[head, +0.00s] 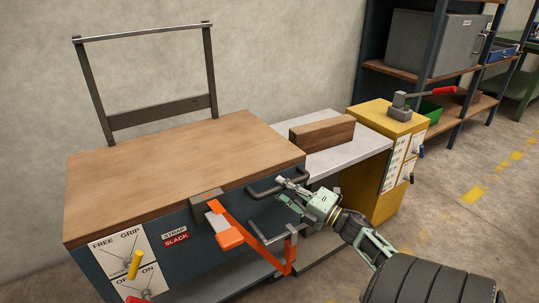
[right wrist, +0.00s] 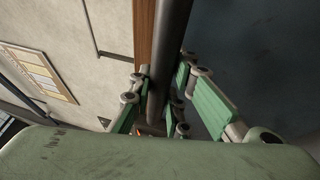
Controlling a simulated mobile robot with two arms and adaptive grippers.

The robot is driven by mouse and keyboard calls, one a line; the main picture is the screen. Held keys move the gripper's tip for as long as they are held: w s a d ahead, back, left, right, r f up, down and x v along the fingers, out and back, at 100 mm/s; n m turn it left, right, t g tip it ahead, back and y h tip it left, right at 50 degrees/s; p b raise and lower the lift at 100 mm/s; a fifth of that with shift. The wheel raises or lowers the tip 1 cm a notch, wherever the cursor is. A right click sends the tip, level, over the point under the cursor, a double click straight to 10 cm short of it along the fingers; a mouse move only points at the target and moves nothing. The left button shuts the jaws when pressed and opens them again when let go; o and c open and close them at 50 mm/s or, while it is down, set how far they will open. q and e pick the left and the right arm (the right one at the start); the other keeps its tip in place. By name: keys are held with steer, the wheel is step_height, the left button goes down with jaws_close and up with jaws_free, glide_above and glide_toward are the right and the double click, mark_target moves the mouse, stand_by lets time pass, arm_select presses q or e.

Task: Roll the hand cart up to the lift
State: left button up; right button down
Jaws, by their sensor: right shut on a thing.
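The hand cart has a wooden top (head: 185,170), a blue-grey body and a grey upright frame at its back. A dark bar handle (head: 265,190) is on its side near the right corner. My right gripper (head: 291,184) is shut on this handle; the right wrist view shows the dark bar (right wrist: 170,60) between its green fingers. A light grey platform (head: 345,160) beside a yellow cabinet (head: 375,190) looks like the lift. It lies just past the cart's right end; I cannot tell whether they touch. My left gripper is out of view.
An orange strap-like part (head: 228,230) hangs on the cart's side by a "STRAP SLACK" label. A yellow lever (head: 134,264) sits on a "FREE GRIP" panel. A wooden block (head: 322,136) lies on the platform. Shelving (head: 430,80) stands behind; floor at right is clear.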

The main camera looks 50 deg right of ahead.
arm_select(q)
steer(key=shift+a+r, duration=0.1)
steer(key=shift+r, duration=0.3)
arm_select(e)
steer(key=shift+d, duration=0.35)
steer(key=shift+r, duration=0.1)
steer(key=c, duration=1.7)
jaws_free()
steer(key=shift+s+d, duration=0.15)
steer(key=shift+o, duration=0.2)
steer(key=shift+s, duration=0.15)
steer(key=v, duration=1.1)
steer(key=shift+s+f, duration=0.2)
steer(key=shift+s, duration=0.1)
